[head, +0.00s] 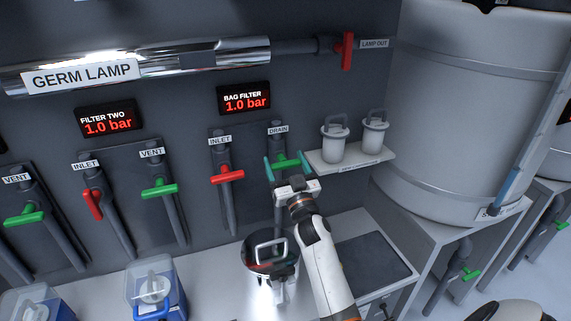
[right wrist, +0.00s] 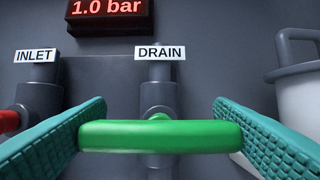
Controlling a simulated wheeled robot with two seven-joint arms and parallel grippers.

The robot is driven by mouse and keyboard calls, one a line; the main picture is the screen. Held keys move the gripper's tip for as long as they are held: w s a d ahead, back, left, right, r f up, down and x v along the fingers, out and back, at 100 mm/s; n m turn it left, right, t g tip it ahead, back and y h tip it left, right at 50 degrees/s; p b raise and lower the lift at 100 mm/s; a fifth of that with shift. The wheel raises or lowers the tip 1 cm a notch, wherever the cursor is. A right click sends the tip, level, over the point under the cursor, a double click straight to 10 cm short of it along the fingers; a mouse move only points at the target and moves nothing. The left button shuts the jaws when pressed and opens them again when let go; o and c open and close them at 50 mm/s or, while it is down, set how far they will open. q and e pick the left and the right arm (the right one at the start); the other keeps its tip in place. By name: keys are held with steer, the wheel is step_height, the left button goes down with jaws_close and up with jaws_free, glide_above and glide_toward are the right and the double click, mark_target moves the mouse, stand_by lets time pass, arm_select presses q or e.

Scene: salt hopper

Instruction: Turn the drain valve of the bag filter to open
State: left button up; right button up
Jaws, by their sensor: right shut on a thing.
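The drain valve's green handle (head: 290,164) is on the pipe under the DRAIN label (head: 278,128), below the bag filter display (head: 244,98) reading 1.0 bar. The handle lies level, crosswise to its vertical pipe. My right gripper (head: 287,166) is shut on this handle, with one teal finger at each end. In the right wrist view the green handle (right wrist: 160,136) spans between the fingers (right wrist: 162,122). The bag filter's red inlet handle (head: 228,175) is just left and also crosswise. My left gripper is not in view.
A shelf (head: 350,160) with two lidded white canisters (head: 334,145) juts out right of the drain valve. Filter two's inlet (head: 93,204) and vent (head: 160,190) handles are further left.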

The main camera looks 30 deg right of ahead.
steer(key=shift+n, duration=0.5)
steer(key=n+y+p, duration=0.1)
steer(key=n+y, duration=0.2)
steer(key=n, duration=0.2)
steer(key=shift+n, duration=0.3)
steer(key=n+y+p, duration=0.1)
steer(key=n, duration=0.2)
steer(key=n+y+p, duration=0.1)
steer(key=n+y, duration=0.1)
steer(key=n, duration=0.1)
steer(key=shift+g+p, duration=0.3)
steer(key=shift+g, duration=0.1)
steer(key=n+g+p, duration=0.1)
steer(key=n, duration=0.1)
steer(key=n+y+p, duration=0.1)
steer(key=n, duration=0.2)
steer(key=shift+a+g+p, duration=0.1)
steer(key=shift+g+p, duration=0.3)
steer(key=n+g+p, duration=0.1)
steer(key=n+p, duration=0.1)
steer(key=n, duration=0.1)
steer(key=shift+f+n+y, duration=0.1)
steer(key=shift+n+y, duration=0.2)
steer(key=shift+y, duration=0.1)
steer(key=shift+f+n+p, duration=0.1)
steer(key=shift+n+p, duration=0.2)
steer(key=shift+p, duration=0.15)
steer(key=shift+g, duration=0.3)
steer(key=shift+a, duration=0.1)
steer(key=o, duration=1)
